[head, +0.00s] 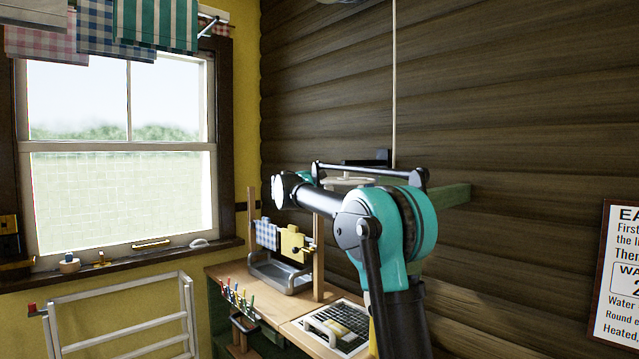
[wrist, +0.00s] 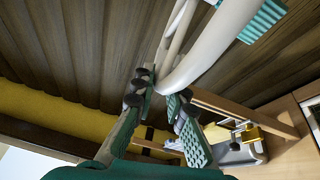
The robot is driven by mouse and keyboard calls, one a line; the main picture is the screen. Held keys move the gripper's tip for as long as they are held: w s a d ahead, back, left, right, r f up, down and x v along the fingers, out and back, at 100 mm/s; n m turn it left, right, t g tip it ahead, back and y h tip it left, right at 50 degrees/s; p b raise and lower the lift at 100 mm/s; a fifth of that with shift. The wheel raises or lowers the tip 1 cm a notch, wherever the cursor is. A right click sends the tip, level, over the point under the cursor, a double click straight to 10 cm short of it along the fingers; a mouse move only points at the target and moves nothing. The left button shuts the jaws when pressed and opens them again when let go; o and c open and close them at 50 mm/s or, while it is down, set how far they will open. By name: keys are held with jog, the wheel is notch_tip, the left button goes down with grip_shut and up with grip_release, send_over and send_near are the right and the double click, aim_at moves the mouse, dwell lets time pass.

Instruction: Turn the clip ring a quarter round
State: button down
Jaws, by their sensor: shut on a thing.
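The clip ring (wrist: 208,52) is a thick, smooth white curve that runs from the top of the wrist view down between my fingers. My gripper (wrist: 160,103) has its green, ridged fingers on either side of the ring, with dark joints near the tips. It is closed on the ring's near part. In the head view a pale part of the ring (head: 348,182) shows behind my arm, close to the log wall. My arm hides the fingers there.
A thin cord (head: 394,80) hangs down the log wall (head: 500,110). A green beam (head: 457,193) juts out beside my arm. Below stands a wooden bench (head: 222,270) with a grey tray, colored pegs and a washboard-like panel. A white drying rack (head: 118,300) stands under the window.

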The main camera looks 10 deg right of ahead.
jog(key=shift+s, duration=0.2)
jog(key=shift+s+d+n+t+y, duration=0.1)
jog(key=shift+s+n+t+y, duration=0.5)
jog(key=shift+y, duration=0.45)
jog(key=shift+s+n+t+y, duration=0.4)
jog(key=shift+s+n+y, duration=0.3)
jog(key=shift+n+y, duration=0.3)
jog(key=shift+s+d+n+t+y, duration=0.1)
jog(key=shift+s+n+y, duration=0.4)
jog(key=shift+y, duration=0.4)
jog(key=shift+s+d+n+t+y, duration=0.1)
jog(key=shift+s+n+y, duration=0.35)
jog(key=shift+y, duration=0.5)
jog(key=shift+s+n+t+y, duration=0.1)
jog(key=shift+s+n+y, duration=0.2)
jog(key=shift+n+y, duration=0.5)
jog(key=c, duration=1.5)
grip_release()
jog(key=shift+c, duration=0.2)
jog(key=s, duration=1.2)
